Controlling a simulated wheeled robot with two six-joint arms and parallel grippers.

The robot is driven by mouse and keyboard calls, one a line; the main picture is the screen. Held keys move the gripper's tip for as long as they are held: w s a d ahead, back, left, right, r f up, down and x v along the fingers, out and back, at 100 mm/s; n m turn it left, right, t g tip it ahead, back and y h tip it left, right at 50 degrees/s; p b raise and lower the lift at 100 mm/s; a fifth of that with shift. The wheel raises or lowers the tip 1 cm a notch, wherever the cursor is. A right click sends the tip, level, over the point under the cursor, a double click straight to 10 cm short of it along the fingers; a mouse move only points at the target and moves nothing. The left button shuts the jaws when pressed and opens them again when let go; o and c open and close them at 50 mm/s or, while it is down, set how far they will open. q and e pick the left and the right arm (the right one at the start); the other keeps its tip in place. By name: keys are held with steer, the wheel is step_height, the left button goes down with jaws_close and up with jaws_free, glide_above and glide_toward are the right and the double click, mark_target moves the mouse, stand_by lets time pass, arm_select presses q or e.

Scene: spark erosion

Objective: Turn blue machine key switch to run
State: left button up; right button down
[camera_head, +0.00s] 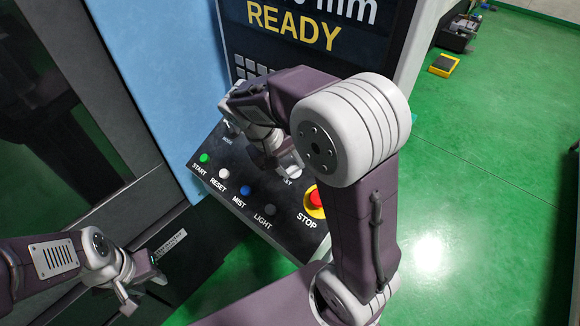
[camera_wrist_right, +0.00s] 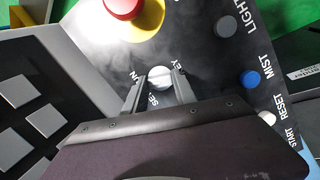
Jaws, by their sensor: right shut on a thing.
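The key switch (camera_head: 291,171) is a round, pale knob on the sloped black control panel (camera_head: 228,182) of the blue machine. In the right wrist view the knob (camera_wrist_right: 160,76) sits between the fingertips of my right gripper (camera_wrist_right: 159,86), which is shut on it. The lettering around the knob is partly covered by the fingers, so its setting cannot be read. In the head view my right gripper (camera_head: 277,160) reaches down to the panel, partly hidden by its own arm. My left gripper (camera_head: 140,288) is empty at the lower left, its fingers apart, away from the panel.
A red stop button (camera_head: 317,198) on a yellow ring stands close to the knob. Green start (camera_head: 204,158), white reset (camera_head: 224,173), blue mist (camera_head: 245,190) and grey light (camera_head: 270,209) buttons line the front edge. A screen (camera_head: 305,30) reads READY. Green floor is open at right.

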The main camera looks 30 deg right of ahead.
steer(key=shift+s+f+m, duration=0.1)
steer(key=shift+m, duration=0.5)
steer(key=c, duration=1)
jaws_free()
steer(key=v, duration=0.9)
